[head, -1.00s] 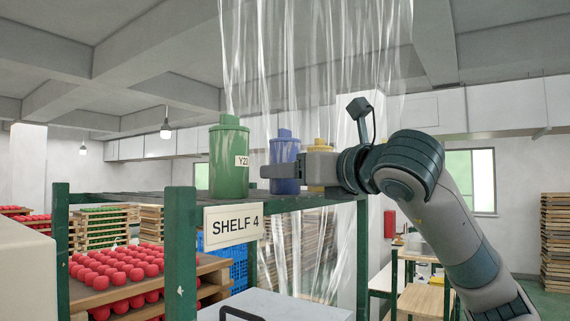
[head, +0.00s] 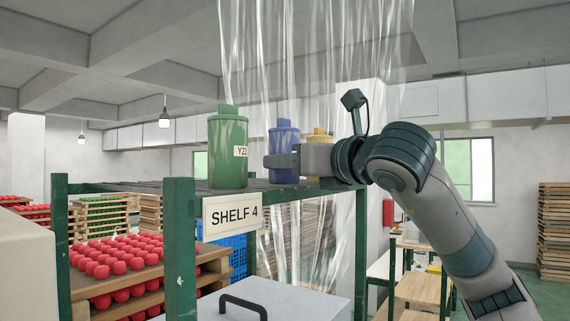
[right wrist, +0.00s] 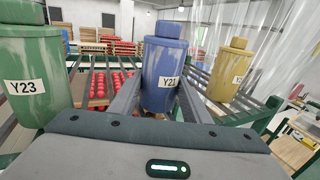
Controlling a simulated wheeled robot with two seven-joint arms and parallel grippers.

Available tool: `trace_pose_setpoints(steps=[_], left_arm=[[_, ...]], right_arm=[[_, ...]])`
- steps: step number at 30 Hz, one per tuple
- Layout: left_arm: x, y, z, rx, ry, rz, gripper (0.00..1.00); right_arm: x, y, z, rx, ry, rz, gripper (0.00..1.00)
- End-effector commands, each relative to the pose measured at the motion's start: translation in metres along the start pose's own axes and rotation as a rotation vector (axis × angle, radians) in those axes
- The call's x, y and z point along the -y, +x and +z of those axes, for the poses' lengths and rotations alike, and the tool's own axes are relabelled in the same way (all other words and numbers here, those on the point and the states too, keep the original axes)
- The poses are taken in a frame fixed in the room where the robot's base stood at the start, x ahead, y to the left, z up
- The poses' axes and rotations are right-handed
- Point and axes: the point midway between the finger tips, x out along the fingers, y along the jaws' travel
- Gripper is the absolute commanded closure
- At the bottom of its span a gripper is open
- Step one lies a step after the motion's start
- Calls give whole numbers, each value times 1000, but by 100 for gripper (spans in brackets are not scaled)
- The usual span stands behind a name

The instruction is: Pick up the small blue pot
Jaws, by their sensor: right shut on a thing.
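The small blue pot (head: 284,146) stands upright on the green-framed shelf, marked SHELF 4, between a green pot and a yellow pot. My right gripper (head: 283,160) reaches in from the right and is shut on the blue pot's body. In the right wrist view the blue pot (right wrist: 160,73) is between the two fingers, its label partly covered by one finger. My left gripper is not in view.
The green pot (head: 228,150), labelled Y23, stands left of the blue one. The yellow pot (right wrist: 229,72) stands close on the right, partly behind my gripper in the head view. Clear plastic strips (head: 310,60) hang around the shelf. Racks of red items (head: 120,255) stand lower left.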

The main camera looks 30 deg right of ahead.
Motion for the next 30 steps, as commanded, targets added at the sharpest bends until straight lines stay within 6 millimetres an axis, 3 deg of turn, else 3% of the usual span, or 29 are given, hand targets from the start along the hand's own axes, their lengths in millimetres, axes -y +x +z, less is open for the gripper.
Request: trace_pose_setpoints(steps=[11,18,30], left_arm=[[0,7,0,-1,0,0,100],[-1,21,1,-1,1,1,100],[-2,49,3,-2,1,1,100]], right_arm=[[0,0,11,5,2,0,68],[-1,-1,40,5,3,3,68],[28,-72,85,6,2,0,68]])
